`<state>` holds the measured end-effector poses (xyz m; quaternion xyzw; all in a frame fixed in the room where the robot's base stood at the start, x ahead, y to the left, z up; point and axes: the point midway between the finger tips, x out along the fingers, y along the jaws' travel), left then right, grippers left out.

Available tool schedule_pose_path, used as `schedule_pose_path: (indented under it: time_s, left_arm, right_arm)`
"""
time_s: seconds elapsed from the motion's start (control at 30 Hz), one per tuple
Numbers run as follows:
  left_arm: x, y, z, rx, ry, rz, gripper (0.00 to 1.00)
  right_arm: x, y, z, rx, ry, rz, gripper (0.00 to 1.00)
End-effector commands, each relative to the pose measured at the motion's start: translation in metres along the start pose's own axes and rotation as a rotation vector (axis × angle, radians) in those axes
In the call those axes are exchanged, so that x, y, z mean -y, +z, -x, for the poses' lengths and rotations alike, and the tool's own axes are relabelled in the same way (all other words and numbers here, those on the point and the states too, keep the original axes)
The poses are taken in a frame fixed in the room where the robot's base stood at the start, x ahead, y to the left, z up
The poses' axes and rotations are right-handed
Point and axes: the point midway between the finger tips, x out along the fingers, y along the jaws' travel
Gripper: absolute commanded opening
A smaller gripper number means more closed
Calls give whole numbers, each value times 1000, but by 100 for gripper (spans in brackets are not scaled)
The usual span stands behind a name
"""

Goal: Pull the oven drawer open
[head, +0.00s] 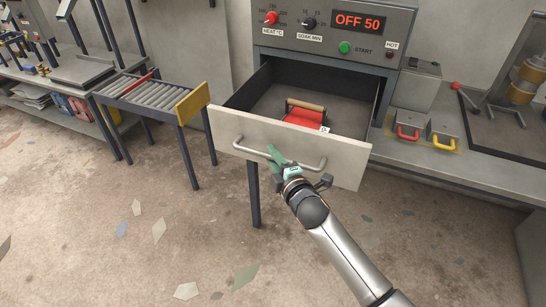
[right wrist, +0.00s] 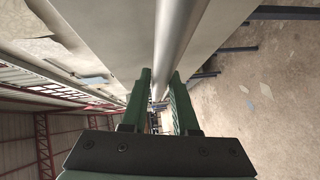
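The oven drawer (head: 345,158) is pulled well out of the grey oven, with its dark inside showing. Its pale front panel carries a curved metal bar handle (head: 307,166). My right gripper (head: 273,156) is at the middle of this handle, its green fingers on either side of the bar. In the right wrist view the handle bar (right wrist: 180,35) runs between the two fingers (right wrist: 161,95), which appear closed on it. My left gripper is in neither view.
A red block with a wooden grip (head: 304,113) lies in the drawer. The oven panel (head: 325,28) reads OFF 50. A roller stand (head: 155,93) is left of the drawer. Boxes with red and yellow handles (head: 425,128) sit on the right bench. The floor in front is clear.

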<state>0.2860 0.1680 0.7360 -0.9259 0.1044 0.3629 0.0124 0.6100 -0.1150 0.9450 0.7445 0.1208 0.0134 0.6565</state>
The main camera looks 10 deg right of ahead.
Motion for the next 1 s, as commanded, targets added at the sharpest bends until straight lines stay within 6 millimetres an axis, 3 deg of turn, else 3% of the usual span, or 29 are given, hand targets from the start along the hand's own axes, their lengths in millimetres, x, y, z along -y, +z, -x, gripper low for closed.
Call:
schedule_pose_path:
  time_s: [0.17, 0.57, 1.0]
  left_arm:
    - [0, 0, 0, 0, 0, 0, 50]
    - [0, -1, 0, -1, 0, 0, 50]
    - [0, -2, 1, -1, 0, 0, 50]
  right_arm:
    - [0, 0, 0, 0, 0, 0, 49]
    - [0, 0, 8, 0, 0, 1, 50]
    - [1, 0, 83, 0, -2, 1, 50]
